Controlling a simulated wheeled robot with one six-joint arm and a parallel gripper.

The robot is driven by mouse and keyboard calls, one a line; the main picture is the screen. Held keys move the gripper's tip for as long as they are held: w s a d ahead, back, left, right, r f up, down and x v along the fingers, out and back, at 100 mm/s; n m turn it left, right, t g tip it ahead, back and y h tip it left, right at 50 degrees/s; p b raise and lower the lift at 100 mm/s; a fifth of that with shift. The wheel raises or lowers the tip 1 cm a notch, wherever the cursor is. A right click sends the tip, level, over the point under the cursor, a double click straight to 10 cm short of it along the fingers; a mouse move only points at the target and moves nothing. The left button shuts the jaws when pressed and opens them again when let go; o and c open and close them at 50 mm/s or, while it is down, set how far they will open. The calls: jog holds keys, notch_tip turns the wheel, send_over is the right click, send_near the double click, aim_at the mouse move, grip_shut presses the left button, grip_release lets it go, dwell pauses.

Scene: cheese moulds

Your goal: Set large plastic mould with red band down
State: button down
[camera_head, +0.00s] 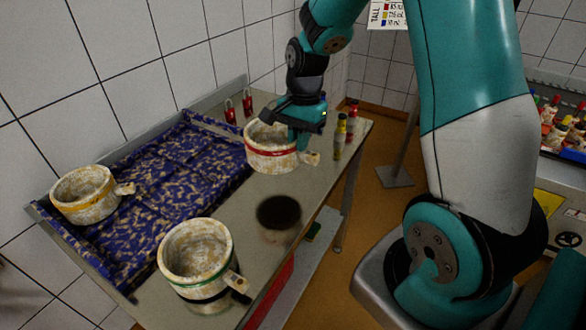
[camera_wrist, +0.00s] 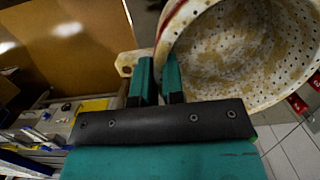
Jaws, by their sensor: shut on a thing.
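My gripper (camera_head: 299,140) is shut on the large whitish plastic mould with red band (camera_head: 268,158), holding it by its wall or handle side; the exact grip spot is partly hidden. The mould is upright and looks raised above the grey table (camera_head: 238,213). In the wrist view the fingers (camera_wrist: 158,80) are close together beside the mould (camera_wrist: 240,50), whose perforated, stained inside shows.
A green-banded mould (camera_head: 190,247) stands at the table's near end.

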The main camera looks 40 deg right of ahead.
aim_at(299, 164)
notch_tip(299, 164, down, 9)
jog(key=shift+f, duration=0.2)
dwell(0.3)
jog(key=shift+f, duration=0.2)
jog(key=c, duration=1.2)
grip_release()
jog(key=shift+r, duration=0.15)
